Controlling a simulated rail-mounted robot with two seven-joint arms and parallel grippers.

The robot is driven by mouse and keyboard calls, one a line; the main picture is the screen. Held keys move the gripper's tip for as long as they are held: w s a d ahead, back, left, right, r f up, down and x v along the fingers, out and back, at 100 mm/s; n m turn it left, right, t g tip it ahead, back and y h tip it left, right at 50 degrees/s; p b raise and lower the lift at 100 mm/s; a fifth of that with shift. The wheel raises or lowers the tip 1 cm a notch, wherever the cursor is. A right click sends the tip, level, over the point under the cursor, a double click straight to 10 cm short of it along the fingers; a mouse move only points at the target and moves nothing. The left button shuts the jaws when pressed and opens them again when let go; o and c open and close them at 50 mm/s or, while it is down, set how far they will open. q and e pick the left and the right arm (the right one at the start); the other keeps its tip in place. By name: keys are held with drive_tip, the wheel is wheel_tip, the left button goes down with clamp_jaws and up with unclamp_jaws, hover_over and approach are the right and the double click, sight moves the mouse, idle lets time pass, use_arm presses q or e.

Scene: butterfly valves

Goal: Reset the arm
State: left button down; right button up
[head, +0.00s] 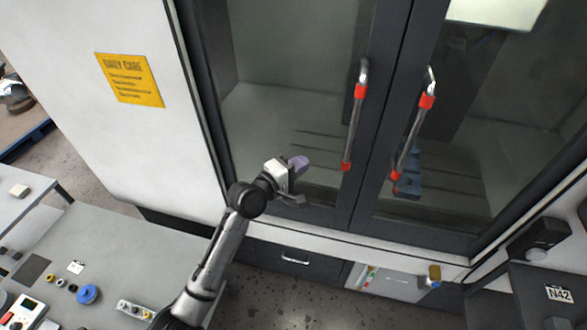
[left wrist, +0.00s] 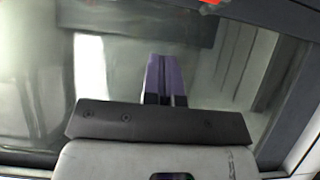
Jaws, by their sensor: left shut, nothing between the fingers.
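My left gripper (head: 299,164) is in front of the left glass door of a large machine, left of the door handles. Its purple fingers are shut with nothing between them, and they also show shut in the left wrist view (left wrist: 165,80). The left door handle (head: 354,118), a metal bar with red ends, is to the right of the gripper and apart from it. The right door handle (head: 411,135) is farther right. Both doors look closed. My right gripper is not in view.
A grey bench (head: 120,262) with small parts and a blue round knob (head: 88,294) is at the lower left. A yellow sign (head: 130,80) is on the white panel. A dark control box (head: 545,295) juts out at the lower right. Open floor shows at the bottom middle.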

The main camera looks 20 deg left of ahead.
use_arm(q)
drive_tip(key=s+a+f+m+g+y+p, duration=0.1)
drive_tip(key=s+a+f+m+g+y, duration=0.15)
drive_tip(key=s+m, duration=0.4)
drive_tip(key=s+a+f+m+g+y+p, duration=0.1)
drive_tip(key=s+a+m+y, duration=0.25)
drive_tip(key=s, duration=0.55)
drive_tip(key=s+a+f+m+g+y, duration=0.2)
drive_tip(key=s+m+y, duration=0.15)
drive_tip(key=s, duration=0.45)
drive_tip(key=s+f+g+p, duration=0.1)
drive_tip(key=s+f+g, duration=0.2)
drive_tip(key=s+f, duration=0.3)
drive_tip(key=s+f+g+p, duration=0.2)
drive_tip(key=s+f, duration=0.4)
drive_tip(key=s, duration=0.9)
drive_tip(key=shift+f+g, duration=0.15)
drive_tip(key=shift+g, duration=0.4)
drive_tip(key=shift+s+a, duration=0.1)
